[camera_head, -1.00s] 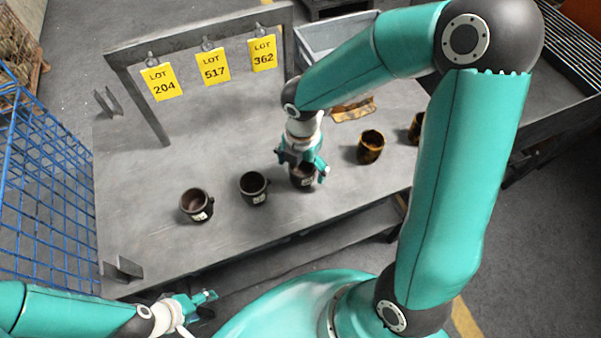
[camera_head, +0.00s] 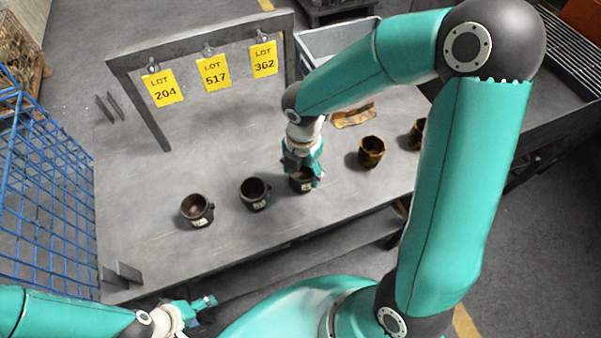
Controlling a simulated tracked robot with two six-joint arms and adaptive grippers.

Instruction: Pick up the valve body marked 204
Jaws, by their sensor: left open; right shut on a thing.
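Three dark cup-shaped valve bodies with small pale labels stand in a row on the grey table (camera_head: 140,230). One is the left valve body (camera_head: 196,211), one the middle valve body (camera_head: 255,194), one the right valve body (camera_head: 301,183). Their label numbers are too small to read, so I cannot tell which is 204. My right gripper (camera_head: 303,178) is shut on the right valve body, which appears to be at table level. My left gripper (camera_head: 205,305) is open and empty, low in front of the table's front edge.
Yellow tags LOT 204 (camera_head: 162,88), LOT 517 (camera_head: 214,73) and LOT 362 (camera_head: 263,60) hang from a grey frame (camera_head: 140,106). Two brownish-yellow cups (camera_head: 371,152) (camera_head: 416,134) stand to the right. A grey bin (camera_head: 335,38) is behind, a blue wire cage (camera_head: 45,190) at left.

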